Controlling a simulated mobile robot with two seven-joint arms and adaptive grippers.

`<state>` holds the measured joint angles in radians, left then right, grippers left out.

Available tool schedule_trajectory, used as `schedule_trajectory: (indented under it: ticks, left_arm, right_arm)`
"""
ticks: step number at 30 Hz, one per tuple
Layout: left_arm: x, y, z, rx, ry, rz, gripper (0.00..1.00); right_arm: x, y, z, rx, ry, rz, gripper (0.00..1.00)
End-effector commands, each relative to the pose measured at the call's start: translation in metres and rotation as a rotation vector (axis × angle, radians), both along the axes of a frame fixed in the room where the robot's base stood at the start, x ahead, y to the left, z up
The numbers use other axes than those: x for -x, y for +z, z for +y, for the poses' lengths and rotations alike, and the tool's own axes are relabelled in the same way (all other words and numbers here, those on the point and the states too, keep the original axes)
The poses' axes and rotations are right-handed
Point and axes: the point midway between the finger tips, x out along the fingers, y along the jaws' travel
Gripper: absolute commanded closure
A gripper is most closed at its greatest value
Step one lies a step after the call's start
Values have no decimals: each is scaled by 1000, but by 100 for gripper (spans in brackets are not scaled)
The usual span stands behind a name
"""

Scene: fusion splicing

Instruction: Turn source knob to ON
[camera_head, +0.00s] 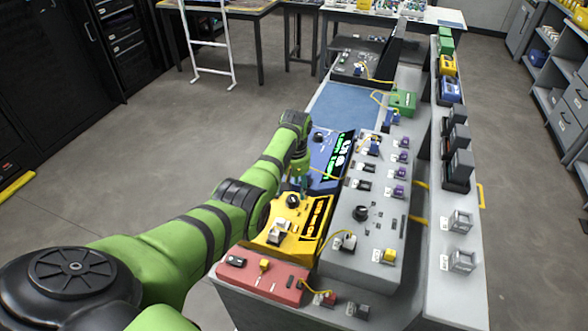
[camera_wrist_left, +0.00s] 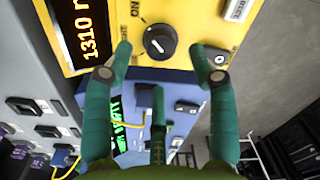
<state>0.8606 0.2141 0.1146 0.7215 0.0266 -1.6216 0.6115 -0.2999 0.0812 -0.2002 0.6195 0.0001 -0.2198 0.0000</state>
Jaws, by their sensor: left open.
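The yellow source unit (camera_head: 283,242) sits on the bench in the head view, with its black knob (camera_head: 292,201) near the far end. In the left wrist view the black knob (camera_wrist_left: 160,42) is on the yellow face (camera_wrist_left: 203,18), near an "ON" label (camera_wrist_left: 135,9). A lit orange display (camera_wrist_left: 84,32) reads 1310. The knob carries a pale mark, but its exact setting is hard to tell. My left gripper (camera_wrist_left: 160,50) is open and empty, its teal fingertips to either side of the knob, apart from it. My right gripper is out of view.
A blue unit (camera_head: 324,150) with a green display stands just beyond the yellow one. A red box (camera_head: 258,274) lies on the near side. A grey panel (camera_head: 340,250) with another black knob (camera_head: 361,212) and yellow cables runs along the right.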

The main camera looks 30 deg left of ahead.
Motion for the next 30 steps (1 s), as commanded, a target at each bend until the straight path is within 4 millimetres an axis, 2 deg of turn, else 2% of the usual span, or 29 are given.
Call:
schedule_trajectory:
  ticks: [1,6,12,30]
  left_arm:
    - [-2,13,0,-1,0,-9,42]
    - [-2,47,-1,0,0,-6,42]
    - [-2,71,-2,1,0,-2,42]
    - [-2,75,-2,1,0,-1,42]
  right_arm:
    - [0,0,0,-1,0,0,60]
    - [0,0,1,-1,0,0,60]
    - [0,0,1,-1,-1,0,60]
    - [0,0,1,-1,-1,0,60]
